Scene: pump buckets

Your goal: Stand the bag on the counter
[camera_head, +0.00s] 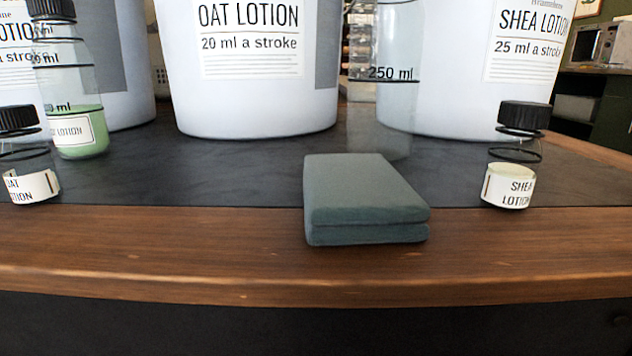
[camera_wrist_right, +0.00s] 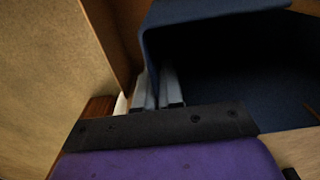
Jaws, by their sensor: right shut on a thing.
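In the right wrist view, a dark blue, open-mouthed thing that looks like the bag (camera_wrist_right: 215,12) fills the upper right, with its dark inside facing the camera. My right gripper (camera_wrist_right: 158,75) is at the left edge of its mouth, fingers close together and shut on that edge. The grip point is small and dark. The head view shows the counter (camera_head: 150,255) with a wooden front edge and a dark top. Neither the bag nor either gripper shows in the head view.
A folded grey-green cloth (camera_head: 365,190) lies at the counter's front edge. Large white lotion buckets (camera_head: 255,105) stand behind. Small capped bottles stand at left (camera_head: 80,130) and right (camera_head: 512,180). Brown panels (camera_wrist_right: 45,70) are close to my right gripper. The front wooden strip left of the cloth is clear.

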